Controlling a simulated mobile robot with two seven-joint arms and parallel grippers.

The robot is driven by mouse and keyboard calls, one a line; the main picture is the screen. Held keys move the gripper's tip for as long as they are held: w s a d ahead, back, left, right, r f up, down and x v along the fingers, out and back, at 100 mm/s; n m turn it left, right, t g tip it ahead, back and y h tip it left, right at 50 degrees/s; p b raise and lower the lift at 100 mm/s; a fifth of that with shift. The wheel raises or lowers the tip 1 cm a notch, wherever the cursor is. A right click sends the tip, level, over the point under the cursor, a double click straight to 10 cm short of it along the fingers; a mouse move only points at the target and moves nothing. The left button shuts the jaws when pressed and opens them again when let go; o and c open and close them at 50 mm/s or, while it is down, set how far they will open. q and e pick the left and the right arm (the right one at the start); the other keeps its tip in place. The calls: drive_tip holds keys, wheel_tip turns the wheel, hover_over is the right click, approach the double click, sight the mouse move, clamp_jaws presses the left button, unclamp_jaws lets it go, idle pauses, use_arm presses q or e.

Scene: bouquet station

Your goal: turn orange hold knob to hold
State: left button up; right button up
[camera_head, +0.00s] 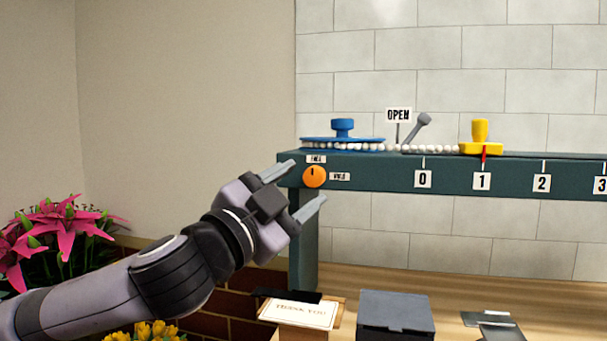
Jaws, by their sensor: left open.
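The orange hold knob (314,177) is a small round knob on the front face of the dark teal rail (380,175), near its left end. Its dark pointer mark stands upright, toward a small label (316,159) above it. A second small label (340,176) sits to its right; the lettering on both is too small to read surely. My left gripper (308,184) is open, its two grey fingers pointing at the knob, one above left and one below. I cannot tell whether either finger touches it. My right gripper is not in view.
On the rail are a blue disc with a knob (343,130), white beads, an OPEN sign (398,115), a grey lever (417,131) and a yellow slider (481,137) at 1. Below stand a thank-you card (300,313) and a dark box (396,314). Pink flowers (62,235) are left.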

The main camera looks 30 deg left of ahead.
use_arm(q)
drive_tip(key=shift+x, duration=1)
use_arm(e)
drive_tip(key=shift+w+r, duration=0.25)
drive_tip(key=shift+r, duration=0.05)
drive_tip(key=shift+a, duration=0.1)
